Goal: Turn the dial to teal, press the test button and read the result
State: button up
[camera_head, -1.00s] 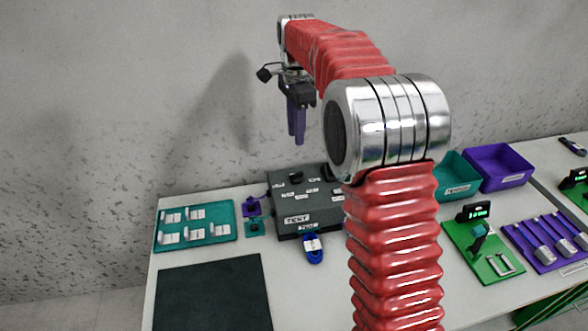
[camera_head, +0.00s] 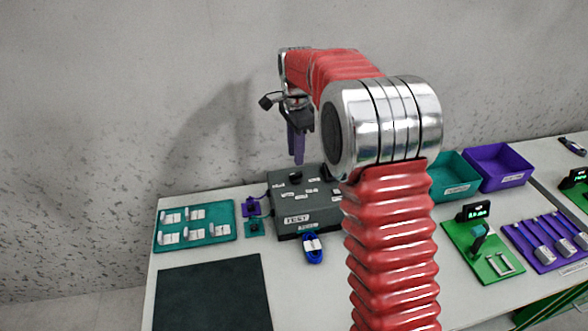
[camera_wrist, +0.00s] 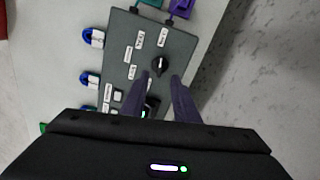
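The dark grey test box (camera_head: 286,205) stands on the table with a "TEST" label on its front, partly hidden by my arm. Its black dial (camera_head: 295,177) is on top; in the wrist view the dial (camera_wrist: 160,65) lies just beyond my fingertips. I cannot tell which colour its pointer faces. A small pale square (camera_wrist: 118,96), possibly the button, is left of my fingers. A dark display (camera_wrist: 150,107) with a green light is partly covered by them. My gripper (camera_head: 297,150) hangs above the box, fingers down, apart and empty; the fingers also show in the wrist view (camera_wrist: 160,79).
A blue cable coil (camera_head: 312,250) lies before the box; several show in the wrist view. A teal connector (camera_head: 254,228) and purple connector (camera_head: 251,207) sit left, beside a teal tray (camera_head: 225,231). A dark mat (camera_head: 212,295) is empty. Purple (camera_head: 499,166) and teal bins are right.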

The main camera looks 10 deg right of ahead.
aim_at(295, 173)
notch_tip(295, 173, down, 7)
jog(key=shift+r, duration=0.1)
dwell(0.4)
grip_shut()
jog(key=shift+a, duration=0.15)
